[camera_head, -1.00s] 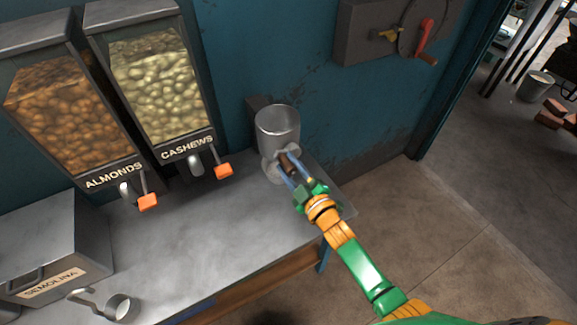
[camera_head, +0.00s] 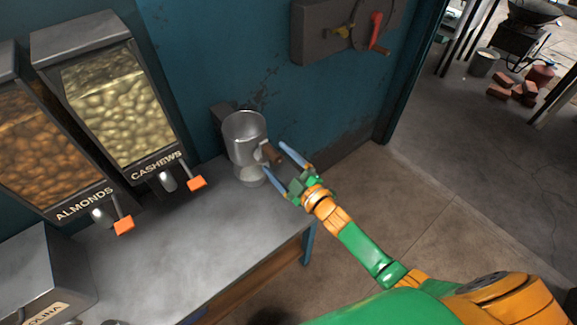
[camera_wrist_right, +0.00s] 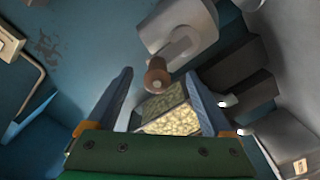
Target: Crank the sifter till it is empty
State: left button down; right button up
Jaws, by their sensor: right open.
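The sifter (camera_head: 243,138) is a grey metal cup mounted at the wall by the counter's far right end. Its crank has a brown wooden knob (camera_head: 272,155) on the side facing my right gripper. My right gripper (camera_head: 277,170) is open and empty, its two blue fingers close to the knob. In the right wrist view the knob (camera_wrist_right: 157,76) shows beyond and between the spread fingers, with the grey sifter body (camera_wrist_right: 182,38) behind it. The inside of the sifter looks grey; I cannot tell whether anything is in it. My left gripper is not in view.
Almond (camera_head: 38,150) and cashew (camera_head: 112,100) dispensers with orange levers stand left of the sifter. The metal counter (camera_head: 190,235) is clear in the middle. A wall box with a red crank (camera_head: 376,30) hangs above right. Open floor lies right of the counter.

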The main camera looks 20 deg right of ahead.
pick_arm(q)
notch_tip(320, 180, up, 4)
jog(key=p, duration=0.3)
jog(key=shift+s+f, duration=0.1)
pick_arm(e)
jog(key=v, duration=1)
jog(key=shift+w+r, duration=0.1)
jog(key=shift+r, duration=0.05)
jog(key=s+d+f+m+g+h+b, duration=0.1)
jog(key=s+d+f+m+g+h, duration=0.3)
jog(key=f, duration=0.7)
jog(key=s+a+f+m+g+h+b, duration=0.1)
jog(key=s+f+m+g, duration=0.3)
jog(key=f, duration=0.6)
pick_arm(q)
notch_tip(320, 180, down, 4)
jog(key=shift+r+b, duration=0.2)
jog(key=shift+b, duration=0.55)
pick_arm(e)
jog(key=s+f+m+g, duration=0.1)
jog(key=s+f, duration=0.3)
jog(key=s, duration=0.4)
jog(key=s+f+g, duration=0.4)
jog(key=s, duration=0.4)
jog(key=s+f+m+g+h, duration=0.1)
jog(key=s+f+g, duration=0.2)
jog(key=s+f, duration=0.2)
jog(key=s, duration=0.3)
jog(key=shift+s+a+m, duration=0.15)
jog(key=shift+m, duration=0.15)
